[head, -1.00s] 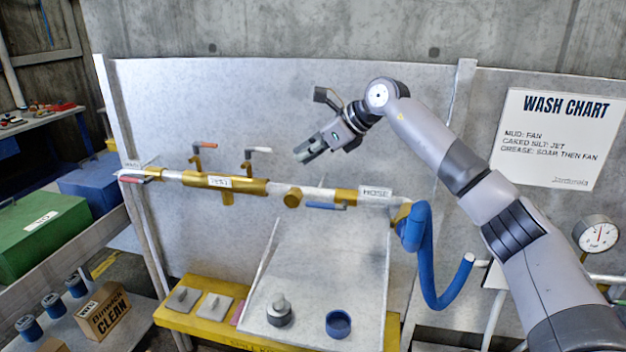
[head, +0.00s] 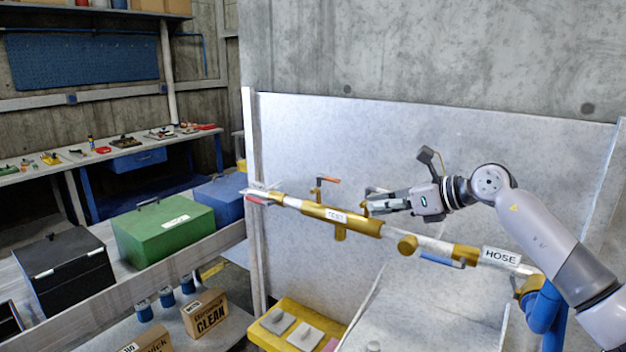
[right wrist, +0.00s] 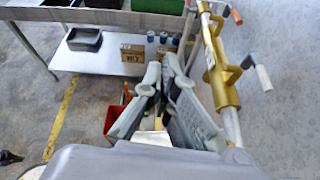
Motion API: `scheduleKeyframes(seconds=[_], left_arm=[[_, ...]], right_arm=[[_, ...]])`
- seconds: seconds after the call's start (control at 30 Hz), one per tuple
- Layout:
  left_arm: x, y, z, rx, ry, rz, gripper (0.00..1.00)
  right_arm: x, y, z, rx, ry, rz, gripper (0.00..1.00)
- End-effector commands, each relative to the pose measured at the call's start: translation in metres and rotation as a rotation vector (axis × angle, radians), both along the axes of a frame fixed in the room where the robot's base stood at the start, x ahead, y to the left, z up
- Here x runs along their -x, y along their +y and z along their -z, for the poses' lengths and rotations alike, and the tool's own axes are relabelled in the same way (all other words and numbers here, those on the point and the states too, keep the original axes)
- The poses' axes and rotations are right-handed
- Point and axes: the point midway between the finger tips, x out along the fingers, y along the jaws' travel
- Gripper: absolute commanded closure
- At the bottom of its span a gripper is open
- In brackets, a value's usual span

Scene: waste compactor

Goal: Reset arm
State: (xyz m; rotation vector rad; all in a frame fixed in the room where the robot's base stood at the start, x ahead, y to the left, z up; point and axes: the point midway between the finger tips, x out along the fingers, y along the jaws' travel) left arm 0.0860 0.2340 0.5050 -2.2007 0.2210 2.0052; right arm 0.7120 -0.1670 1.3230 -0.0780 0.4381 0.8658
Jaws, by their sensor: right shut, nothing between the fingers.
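My right arm comes in from the right in the head view. Its gripper (head: 374,206) is shut and empty, pointing left in front of the grey panel, near the brass pipe fitting with the TEST label (head: 337,217). In the right wrist view the fingers (right wrist: 162,66) meet at their tips with nothing between them. The gripper hides part of the white-handled valve behind it in the head view. I cannot tell how far it is from the pipe. My left gripper is not in view.
The pipe carries an orange-handled valve (head: 326,182) and a HOSE label (head: 501,256); a blue hose (head: 543,305) hangs at its right end. A yellow tray (head: 283,303) lies below. Left are a green box (head: 165,236), a black box (head: 66,270) and cartons (head: 205,315).

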Motion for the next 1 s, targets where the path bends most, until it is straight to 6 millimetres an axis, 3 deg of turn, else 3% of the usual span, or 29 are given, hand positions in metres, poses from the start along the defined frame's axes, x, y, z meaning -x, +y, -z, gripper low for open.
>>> scheduleKeyframes(seconds=[0.03,0.1,0.2,0.27,0.37,0.47,0.63,0.8,0.9,0.97,1.0], left_arm=[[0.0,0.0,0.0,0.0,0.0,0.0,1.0],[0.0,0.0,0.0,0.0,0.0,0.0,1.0],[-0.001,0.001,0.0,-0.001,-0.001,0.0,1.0],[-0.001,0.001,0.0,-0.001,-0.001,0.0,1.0],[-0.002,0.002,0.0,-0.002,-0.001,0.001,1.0],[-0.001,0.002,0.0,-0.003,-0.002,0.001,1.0],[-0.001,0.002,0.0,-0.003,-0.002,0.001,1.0],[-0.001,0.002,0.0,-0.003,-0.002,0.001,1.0],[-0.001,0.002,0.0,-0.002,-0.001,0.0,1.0],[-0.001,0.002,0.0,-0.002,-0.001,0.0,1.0],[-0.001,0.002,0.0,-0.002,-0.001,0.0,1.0]], right_arm=[[0.011,0.04,0.015,-0.151,0.014,-0.039,1.0],[0.026,0.077,0.014,-0.393,0.033,-0.05,1.0],[0.046,0.104,0.01,-0.746,0.1,-0.012,1.0],[0.054,0.104,0.011,-0.956,0.16,0.044,1.0],[0.064,0.087,0.025,-1.295,0.285,0.188,1.0],[0.074,0.053,0.061,-1.605,0.435,0.399,1.0],[0.113,-0.008,0.162,-2.012,0.701,0.872,1.0],[0.186,-0.041,0.265,-2.211,0.922,1.371,1.0],[0.239,-0.049,0.313,-2.255,1.028,1.66,1.0],[0.268,-0.05,0.333,-2.259,1.075,1.804,1.0],[0.285,-0.051,0.343,2.255,-1.101,-1.889,1.0]])
